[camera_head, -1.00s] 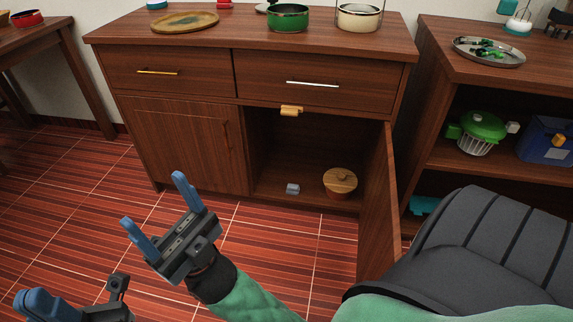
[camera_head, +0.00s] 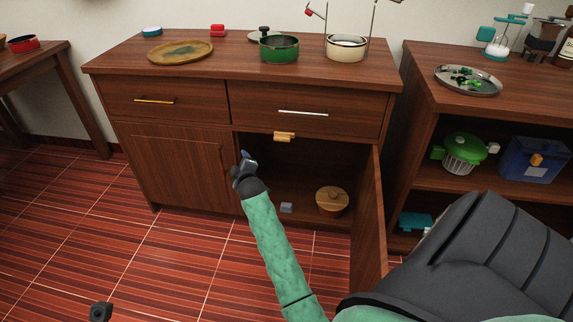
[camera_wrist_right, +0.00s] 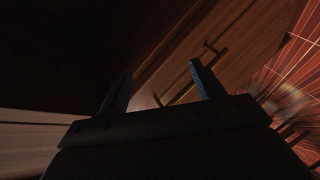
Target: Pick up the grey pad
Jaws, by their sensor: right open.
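The grey pad (camera_head: 286,208) looks like a small pale grey-blue block on the floor of the open cabinet, left of a round wooden-lidded pot. My right gripper (camera_head: 246,158) is at the left side of the cabinet opening, above and left of the pad and apart from it. In the right wrist view its two fingers (camera_wrist_right: 160,75) stand apart with nothing between them. The pad cannot be made out in that dark view. Only a small dark part of my left gripper (camera_head: 100,312) shows at the bottom left edge; its fingers are out of frame.
The open cabinet door (camera_head: 369,225) stands out on the right of the opening. The lidded pot (camera_head: 332,201) is close to the pad. The tiled floor in front is clear.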

